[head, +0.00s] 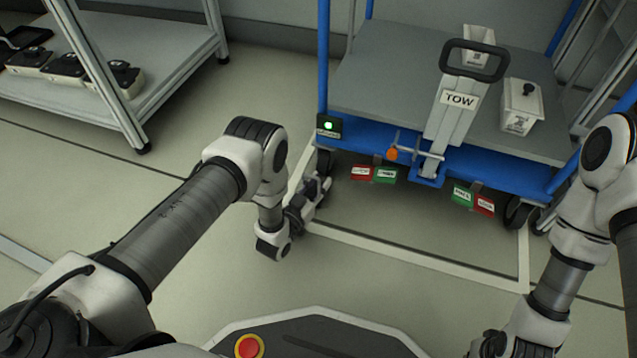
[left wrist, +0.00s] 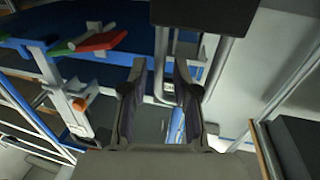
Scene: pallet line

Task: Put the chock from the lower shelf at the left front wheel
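My left gripper (head: 314,195) is low beside the cart's left front corner. In the left wrist view its two fingers (left wrist: 160,105) stand apart with a clear gap and nothing held between them. The left front wheel (head: 325,160) is a dark shape under that corner, mostly hidden by my gripper. In the left wrist view a dark block on a grey bracket (left wrist: 205,15), seemingly the wheel, lies just beyond the fingers. Several dark and pale objects (head: 66,68) sit on the left rack's shelf (head: 175,62); I cannot tell a chock among them. My right gripper (head: 490,345) is partly cut off at the bottom.
The blue cart carries a grey deck (head: 385,75), a TOW handle (head: 458,98) and white bins (head: 522,105). Red and green tags (head: 374,173) hang below its front edge. A white floor outline (head: 420,257) surrounds the cart's front. The floor between rack and cart is clear.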

